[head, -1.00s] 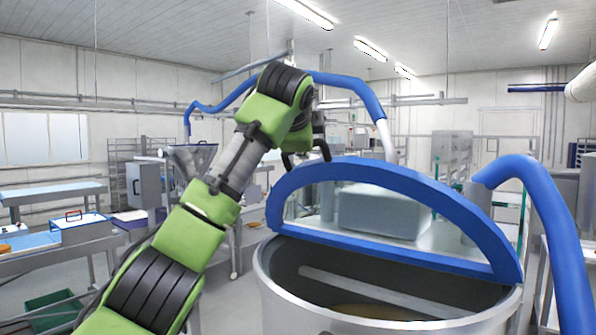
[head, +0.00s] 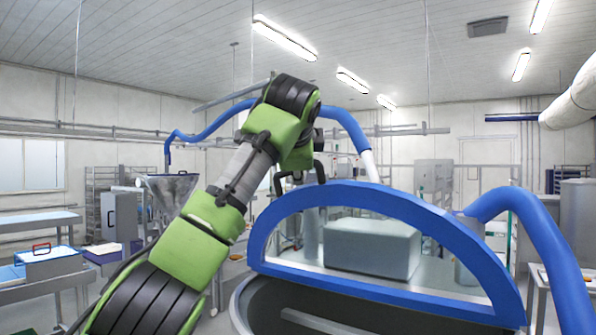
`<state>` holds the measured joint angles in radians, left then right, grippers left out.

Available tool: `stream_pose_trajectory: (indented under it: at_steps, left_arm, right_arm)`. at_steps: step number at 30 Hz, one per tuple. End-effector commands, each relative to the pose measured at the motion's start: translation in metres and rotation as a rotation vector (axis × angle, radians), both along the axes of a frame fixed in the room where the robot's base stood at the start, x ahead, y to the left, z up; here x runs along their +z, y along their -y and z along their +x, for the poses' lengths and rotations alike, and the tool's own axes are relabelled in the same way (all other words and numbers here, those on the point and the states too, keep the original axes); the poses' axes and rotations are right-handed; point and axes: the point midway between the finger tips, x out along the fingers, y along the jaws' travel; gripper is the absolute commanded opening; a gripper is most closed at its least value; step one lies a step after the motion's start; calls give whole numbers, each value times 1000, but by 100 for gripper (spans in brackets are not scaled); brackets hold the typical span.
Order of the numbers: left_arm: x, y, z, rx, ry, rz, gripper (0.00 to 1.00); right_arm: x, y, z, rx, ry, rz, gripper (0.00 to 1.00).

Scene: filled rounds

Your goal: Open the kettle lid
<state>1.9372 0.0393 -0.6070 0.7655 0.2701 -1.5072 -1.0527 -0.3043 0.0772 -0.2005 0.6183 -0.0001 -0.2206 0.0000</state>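The kettle (head: 243,300) is a large round steel vessel at the bottom right of the head view, cut off by the frame edge. Its lid (head: 390,203) is a half-round clear panel with a thick blue rim. The lid stands raised, and the dark inside of the kettle shows in front of it. My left gripper (head: 300,182) has black fingers spread apart, pointing down by the upper left of the lid's rim. It looks open and empty; whether it touches the rim I cannot tell. My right gripper is not in view.
A thick blue pipe (head: 540,235) curves down at the right of the kettle. Another blue pipe (head: 345,118) runs behind my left arm. Steel tables (head: 40,285) stand at the left. A pale block-shaped object (head: 375,250) shows through the lid.

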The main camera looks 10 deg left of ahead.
Motion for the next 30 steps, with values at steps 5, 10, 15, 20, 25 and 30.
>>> stream_pose_trajectory:
  at_steps: [5, 10, 15, 20, 25, 30]
  left_arm:
    - [0, 0, 0, -1, -1, 0, 29]
    - [-1, 1, -1, -2, -2, 0, 29]
    - [6, 4, -12, -4, 1, 1, 29]
    - [19, 9, -41, -5, 4, 1, 29]
    - [33, 15, -74, -3, 4, 0, 29]
    - [43, 19, -98, -2, 2, 0, 29]
  right_arm:
    - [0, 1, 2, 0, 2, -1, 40]
    - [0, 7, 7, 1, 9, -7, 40]
    - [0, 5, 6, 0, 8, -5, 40]
    - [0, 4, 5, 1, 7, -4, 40]
    - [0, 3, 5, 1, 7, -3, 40]
    - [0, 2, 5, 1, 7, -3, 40]
